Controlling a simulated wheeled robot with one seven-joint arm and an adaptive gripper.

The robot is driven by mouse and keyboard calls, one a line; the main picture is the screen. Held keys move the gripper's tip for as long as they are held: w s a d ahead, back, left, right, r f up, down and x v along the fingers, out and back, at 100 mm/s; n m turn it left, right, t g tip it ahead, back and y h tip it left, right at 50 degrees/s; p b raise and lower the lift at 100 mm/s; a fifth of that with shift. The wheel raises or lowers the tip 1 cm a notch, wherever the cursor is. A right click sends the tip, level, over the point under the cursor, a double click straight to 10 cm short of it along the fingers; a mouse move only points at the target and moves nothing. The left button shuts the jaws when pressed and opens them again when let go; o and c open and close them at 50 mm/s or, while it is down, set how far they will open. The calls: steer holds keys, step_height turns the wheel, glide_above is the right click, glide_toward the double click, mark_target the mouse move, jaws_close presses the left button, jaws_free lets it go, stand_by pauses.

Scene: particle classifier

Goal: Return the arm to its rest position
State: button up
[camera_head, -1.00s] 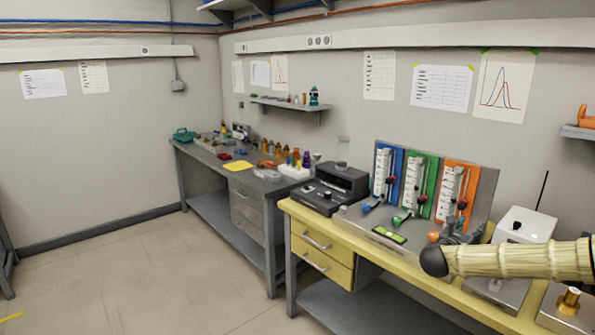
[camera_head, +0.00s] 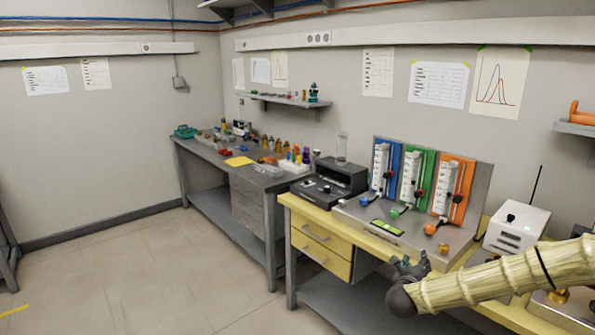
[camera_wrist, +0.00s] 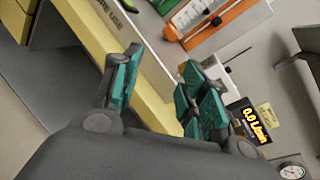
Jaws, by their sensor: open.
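My arm (camera_head: 500,280) reaches in from the right edge in the head view, in front of the yellow bench. My gripper (camera_head: 412,268) points toward the bench at its front edge, partly hidden by my dark wrist. In the wrist view my gripper (camera_wrist: 155,95) has its teal-padded fingers spread apart with nothing between them. The yellow bench edge (camera_wrist: 150,105) shows beyond and between the fingers. The classifier panel (camera_head: 478,190) with blue, green and orange columns stands upright on the bench behind my gripper, apart from it.
A black device (camera_head: 330,185) stands left of the panel, and a white box with an antenna (camera_head: 516,227) stands right of it. A grey bench (camera_head: 262,195) with bottles and tools is further left. An orange digital display (camera_wrist: 255,125) shows in the wrist view. The floor at left is clear.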

steer(key=s+a+f+n+g+y, duration=0.3)
steer(key=s+a+f+n+y, duration=0.5)
steer(key=s+a+f+n, duration=0.85)
steer(key=s+a+f+n+g+y, duration=0.1)
steer(key=s+a+f+n+g, duration=0.1)
steer(key=s+f+n, duration=0.35)
steer(key=s+a+f+n+g, duration=0.25)
steer(key=s+f, duration=0.35)
steer(key=s, duration=0.3)
steer(key=s+d+f+n+g, duration=0.1)
steer(key=s+d+n+g, duration=0.1)
steer(key=s, duration=0.7)
steer(key=s+d+n+g, duration=0.2)
steer(key=s+n, duration=0.3)
steer(key=s, duration=0.3)
steer(key=s+d+f+n+g, duration=0.1)
steer(key=s+n, duration=0.3)
steer(key=s, duration=0.5)
steer(key=shift+s+d+f+g+h, duration=0.3)
steer(key=shift+d+f+g+h, duration=0.1)
steer(key=shift+d+g, duration=0.35)
steer(key=shift+a, duration=0.1)
steer(key=shift+c, duration=0.2)
